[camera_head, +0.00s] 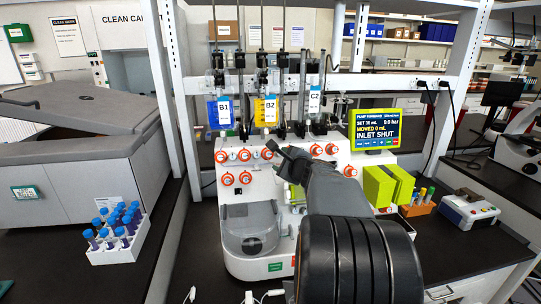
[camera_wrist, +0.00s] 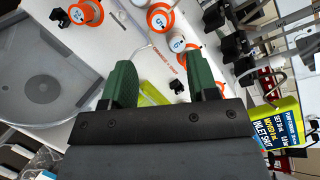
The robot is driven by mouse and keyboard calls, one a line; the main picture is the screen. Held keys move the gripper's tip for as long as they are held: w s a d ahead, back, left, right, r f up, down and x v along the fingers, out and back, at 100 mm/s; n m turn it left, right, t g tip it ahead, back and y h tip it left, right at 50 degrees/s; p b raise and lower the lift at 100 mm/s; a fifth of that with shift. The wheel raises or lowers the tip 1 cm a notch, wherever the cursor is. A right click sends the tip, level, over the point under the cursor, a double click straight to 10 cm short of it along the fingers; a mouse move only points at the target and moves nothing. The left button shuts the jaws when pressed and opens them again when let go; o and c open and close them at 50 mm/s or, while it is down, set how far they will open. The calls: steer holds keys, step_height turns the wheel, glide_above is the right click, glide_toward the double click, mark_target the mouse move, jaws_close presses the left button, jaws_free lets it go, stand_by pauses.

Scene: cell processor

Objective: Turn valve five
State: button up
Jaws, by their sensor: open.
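The cell processor (camera_head: 262,206) is a white machine with several orange-ringed round valves on its front. One valve (camera_head: 267,153) is just left of my gripper and another (camera_head: 316,149) is to its right; two (camera_head: 227,179) sit lower left. I cannot read their numbers, so I cannot tell which is valve five. My gripper (camera_head: 287,161) is in front of the panel's middle and hides part of it. In the wrist view its green fingers (camera_wrist: 160,82) are apart with nothing between them. A valve (camera_wrist: 177,43) lies beyond them, and another (camera_wrist: 160,18) is farther up.
A yellow-framed screen (camera_head: 376,129) reads "MOVED 0 mL" and "INLET SHUT". Bags B1 (camera_head: 220,112), B2 (camera_head: 265,110) and C2 (camera_head: 314,101) hang above the valves. A tube rack (camera_head: 118,248) stands at left. Yellow-green blocks (camera_head: 379,187) and an orange tube rack (camera_head: 417,210) stand at right.

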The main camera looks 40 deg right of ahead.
mark_target(269, 154)
steer(key=p+x, duration=0.1)
steer(key=x, duration=0.8)
steer(key=shift+w+f, duration=0.1)
steer(key=shift+w, duration=0.1)
steer(key=c, duration=0.9)
steer(key=shift+n, duration=0.3)
steer(key=n, duration=0.2)
steer(key=n+g+y, duration=0.1)
steer(key=n, duration=0.2)
steer(key=shift+g+b, duration=0.3)
steer(key=shift+b, duration=0.05)
steer(key=n+g, duration=0.1)
steer(key=n, duration=0.3)
steer(key=shift+r, duration=0.2)
steer(key=shift+n, duration=0.5)
